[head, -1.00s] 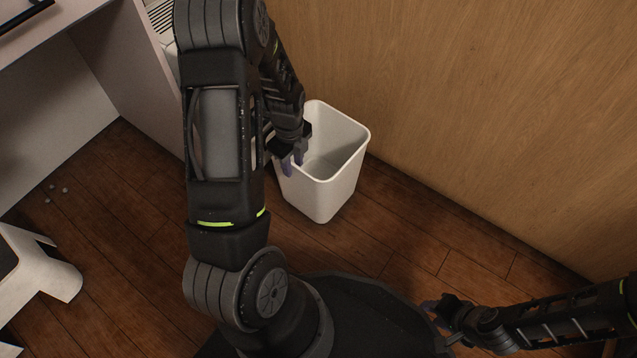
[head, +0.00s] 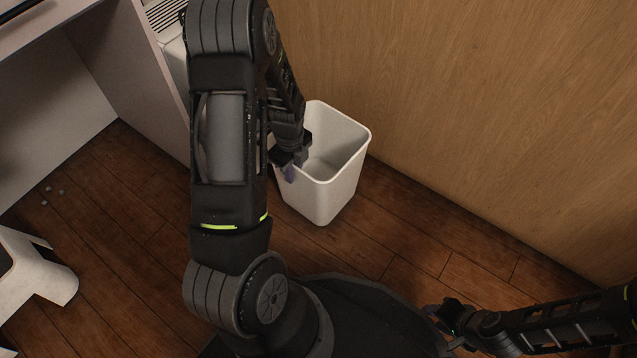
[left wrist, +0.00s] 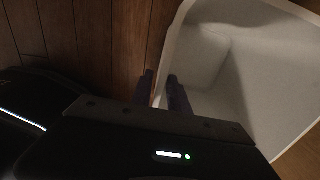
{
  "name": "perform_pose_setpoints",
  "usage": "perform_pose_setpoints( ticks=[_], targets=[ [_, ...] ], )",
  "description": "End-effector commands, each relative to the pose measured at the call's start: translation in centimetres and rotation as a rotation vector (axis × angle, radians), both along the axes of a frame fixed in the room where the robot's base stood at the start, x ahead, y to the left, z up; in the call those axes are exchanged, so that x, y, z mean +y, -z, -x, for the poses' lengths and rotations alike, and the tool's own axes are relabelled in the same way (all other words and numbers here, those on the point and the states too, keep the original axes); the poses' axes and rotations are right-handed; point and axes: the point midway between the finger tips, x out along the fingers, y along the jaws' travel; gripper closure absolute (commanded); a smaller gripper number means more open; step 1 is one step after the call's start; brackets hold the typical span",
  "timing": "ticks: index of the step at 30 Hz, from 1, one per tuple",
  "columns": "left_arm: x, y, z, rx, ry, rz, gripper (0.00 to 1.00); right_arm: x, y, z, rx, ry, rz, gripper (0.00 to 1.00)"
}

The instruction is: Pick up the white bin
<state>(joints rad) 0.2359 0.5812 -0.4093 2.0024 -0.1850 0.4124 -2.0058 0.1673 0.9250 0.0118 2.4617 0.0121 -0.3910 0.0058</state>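The white bin (head: 335,195) stands upright on the wooden floor, open at the top and empty as far as I can see. It also shows in the left wrist view (left wrist: 270,70). My left gripper (head: 295,166) is at the bin's left rim, pointing down. In the left wrist view its two fingers (left wrist: 161,88) lie close together on either side of the rim, one outside and one inside, with the wall pinched between them. My right gripper (head: 440,312) is low at the right, away from the bin; its dark fingers are too unclear to judge.
A wooden panel (head: 470,100) rises close behind and right of the bin. A white cabinet side (head: 135,85) stands at the left, and a white stool (head: 40,275) at the lower left. Small pale bits (head: 50,195) lie on the floor. Floor in front of the bin is clear.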

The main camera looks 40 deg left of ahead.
Motion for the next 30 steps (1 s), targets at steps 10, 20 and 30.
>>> perform_pose_setpoints(
  ticks=[10,20,30],
  targets=[
    [0.0,0.0,0.0,0.0,0.0,0.0,1.0,0.01,0.01,0.02,0.0,0.0,0.0,0.64],
    [0.0,0.03,0.05,0.001,0.0,0.0,1.0,0.01,0.01,0.02,0.0,0.0,0.0,0.64],
    [0.0,0.08,0.14,0.004,0.0,0.001,1.0,0.0,0.02,0.01,0.0,0.0,0.0,0.64]
  ],
)
